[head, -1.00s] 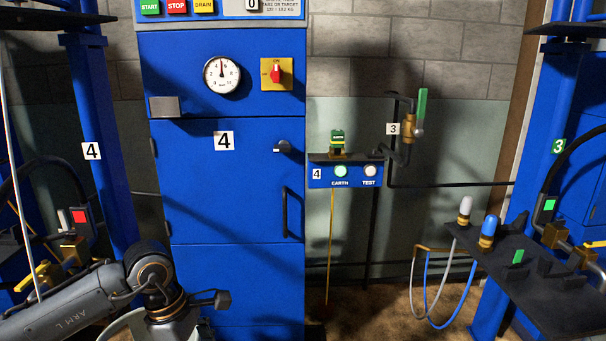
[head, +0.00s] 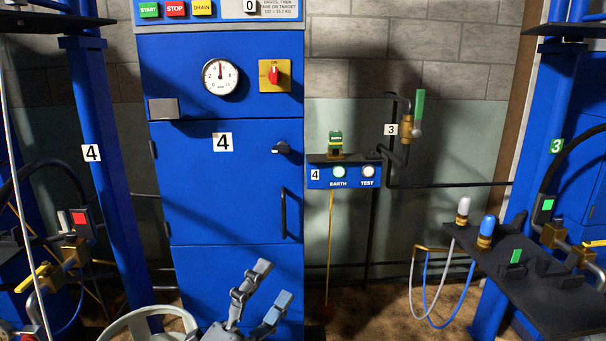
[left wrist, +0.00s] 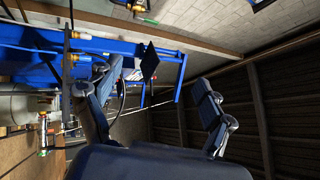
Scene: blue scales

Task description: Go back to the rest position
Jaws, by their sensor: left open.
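My left gripper (head: 268,292) is low in the head view, in front of the lower part of the blue cabinet (head: 262,215) marked 4. Its two fingers are spread apart with nothing between them. The left wrist view also shows the open fingers (left wrist: 155,100), with only background between them. My right gripper is not in the head view.
A black shelf (head: 540,310) with white and blue connectors (head: 487,232) juts in at the right. A small blue box marked EARTH and TEST (head: 322,183) and a green-handled valve (head: 418,112) are on the wall. A pipe with a yellow lever (head: 36,277) is at the left.

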